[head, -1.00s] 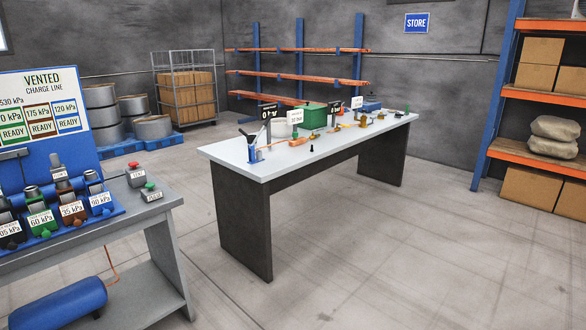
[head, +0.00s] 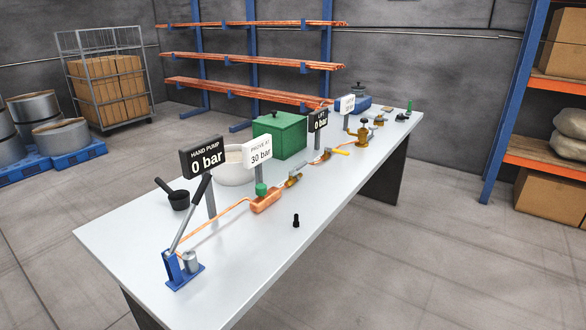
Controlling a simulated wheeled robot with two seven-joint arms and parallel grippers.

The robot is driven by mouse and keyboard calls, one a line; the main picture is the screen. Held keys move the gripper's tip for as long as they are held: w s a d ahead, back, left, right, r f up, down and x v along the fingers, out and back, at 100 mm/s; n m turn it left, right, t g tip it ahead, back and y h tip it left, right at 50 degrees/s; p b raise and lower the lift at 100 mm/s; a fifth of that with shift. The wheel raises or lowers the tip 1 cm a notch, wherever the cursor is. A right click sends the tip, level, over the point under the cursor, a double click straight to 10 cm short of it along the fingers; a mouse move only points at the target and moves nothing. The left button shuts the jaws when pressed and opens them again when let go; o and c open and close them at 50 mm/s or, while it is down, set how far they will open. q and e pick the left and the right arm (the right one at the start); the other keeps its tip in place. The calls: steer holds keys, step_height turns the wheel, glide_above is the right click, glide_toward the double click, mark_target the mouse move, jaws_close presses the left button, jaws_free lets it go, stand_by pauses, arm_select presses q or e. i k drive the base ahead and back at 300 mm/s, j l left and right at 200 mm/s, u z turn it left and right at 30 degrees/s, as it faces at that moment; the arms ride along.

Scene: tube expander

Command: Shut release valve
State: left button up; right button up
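A blue hand pump (head: 184,270) with a long raised lever stands at the table's near left end. The sign behind it (head: 203,158) reads HAND PUMP 0 bar. A copper pipe (head: 215,223) runs from the pump to a copper-coloured body (head: 266,201) with a green knob (head: 261,189) on top. Beyond it on the line are a brass fitting (head: 293,180) and a valve with a yellow lever (head: 338,151). No label shows which part is the release valve, and I cannot tell whether any valve is open or shut. Neither gripper is in view.
The white table (head: 330,208) also holds a black ladle-like pot (head: 178,200), a white bucket (head: 233,166), a green box (head: 280,134), a PROVE AT 30 bar sign (head: 257,150) and a small black peg (head: 296,221). Its front strip is mostly clear. Open floor (head: 450,270) lies to the right.

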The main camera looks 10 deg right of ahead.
mark_target(303, 163)
steer(key=i+z, duration=0.2)
steer(key=i, duration=0.15)
steer(key=i+j+z, duration=0.25)
steer(key=i+l+u, duration=0.1)
steer(key=u, duration=0.4)
steer(key=i+l+u, duration=0.1)
steer(key=u, duration=0.4)
steer(key=l+u, duration=0.2)
steer(key=u, duration=0.3)
steer(key=l+u, duration=0.45)
steer(key=l, duration=0.55)
steer(key=l+u, duration=0.5)
steer(key=l, duration=0.5)
steer(key=k+l, duration=0.1)
steer(key=l, duration=0.45)
steer(key=k+l, duration=0.1)
steer(key=l, duration=0.45)
